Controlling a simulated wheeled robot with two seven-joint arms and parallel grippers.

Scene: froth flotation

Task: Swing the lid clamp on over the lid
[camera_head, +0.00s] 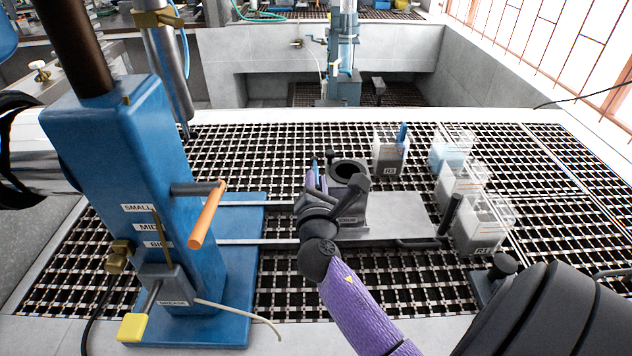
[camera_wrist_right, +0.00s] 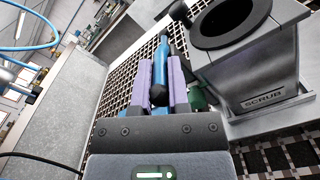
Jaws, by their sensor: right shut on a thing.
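A grey box labelled SCRUB (camera_head: 349,207) stands on the grey plate, with a black ring and dark round middle on top. It fills the right of the right wrist view (camera_wrist_right: 265,85); whether a lid sits in the ring I cannot tell. My right gripper (camera_head: 316,183) is just left of the box. In the right wrist view, its purple fingers (camera_wrist_right: 163,72) are shut on a blue rod with a black knob (camera_wrist_right: 159,68), apparently the lid clamp's handle. The rod's far end meets a dark bar by the ring. The rest of the clamp is unclear. My left gripper is not in view.
A blue machine (camera_head: 140,190) with an orange handle (camera_head: 207,214) and yellow-tipped lever (camera_head: 133,327) stands left. Clear containers, including a R3 beaker (camera_head: 390,155), stand right and behind on the black grating (camera_head: 270,150). A black knob (camera_head: 503,266) is near the right front.

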